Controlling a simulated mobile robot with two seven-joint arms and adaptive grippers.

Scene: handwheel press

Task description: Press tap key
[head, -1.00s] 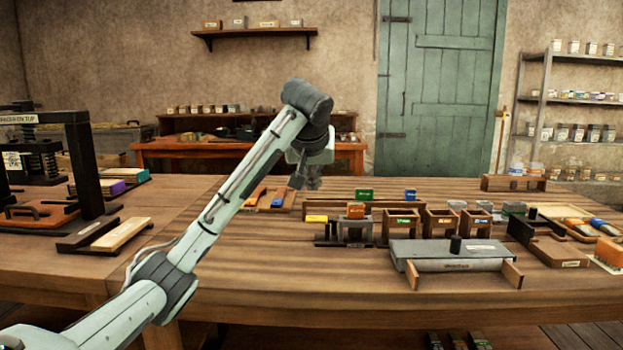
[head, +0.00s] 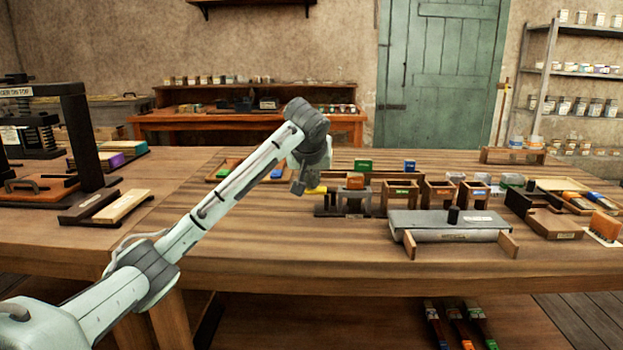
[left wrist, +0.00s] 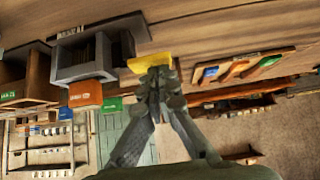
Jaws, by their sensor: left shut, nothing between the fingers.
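A yellow key (head: 318,189), which I take to be the tap key, sits on a small dark stand (head: 328,208) left of a grey block holder (head: 354,200). My left gripper (head: 298,188) is shut and empty, pointing down just left of the yellow key in the head view. In the left wrist view the shut fingertips (left wrist: 158,74) overlap the near edge of the yellow key (left wrist: 150,62). I cannot tell whether they touch it. The gripper partly hides the key in the head view. My right gripper is out of view.
Wooden holders (head: 400,197) with coloured blocks stand right of the key. A grey long box (head: 445,228) with a black knob lies in front of them. A tray of coloured pieces (head: 225,165) is behind my left arm. The front table at left centre is bare.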

